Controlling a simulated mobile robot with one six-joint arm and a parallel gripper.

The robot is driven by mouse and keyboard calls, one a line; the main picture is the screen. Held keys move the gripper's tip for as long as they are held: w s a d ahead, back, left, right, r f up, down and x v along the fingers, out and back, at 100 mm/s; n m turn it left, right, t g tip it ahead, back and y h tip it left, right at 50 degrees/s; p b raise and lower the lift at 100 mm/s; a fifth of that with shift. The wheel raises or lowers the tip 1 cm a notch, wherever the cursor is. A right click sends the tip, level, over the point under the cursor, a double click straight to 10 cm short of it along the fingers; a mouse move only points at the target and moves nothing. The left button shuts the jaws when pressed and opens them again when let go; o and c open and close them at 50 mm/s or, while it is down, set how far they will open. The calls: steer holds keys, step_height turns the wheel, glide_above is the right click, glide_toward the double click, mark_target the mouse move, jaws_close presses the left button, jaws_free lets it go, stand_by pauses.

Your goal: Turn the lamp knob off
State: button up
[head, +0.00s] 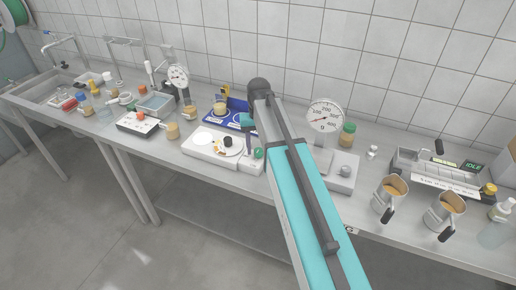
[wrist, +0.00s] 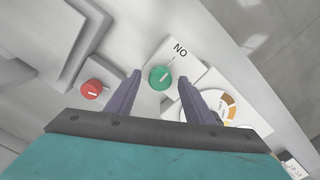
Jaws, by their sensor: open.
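A round green knob (wrist: 160,77) with a white pointer line sits on a pale panel beside a label with the letters "NO". A red knob (wrist: 91,89) with a white line is to its left in the wrist view. I cannot tell from a label which of them is the lamp knob. The green knob also shows in the head view (head: 258,154), at the right end of a white device. My gripper (wrist: 160,82) is open, pointing down, with one purple finger to each side of the green knob. Whether the fingers touch it is unclear.
The white device (head: 192,148) carries a round dial, which shows in the wrist view (wrist: 229,98), and a black knob (head: 228,141). A blue tray (head: 214,122) stands behind. A dial scale (head: 325,117) and metal jugs (head: 389,195) stand to the right on the steel bench.

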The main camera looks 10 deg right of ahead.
steer(key=c, duration=1.1)
steer(key=shift+o, duration=0.3)
steer(key=shift+m, duration=0.4)
steer(key=m, duration=1.3)
steer(key=o, duration=1)
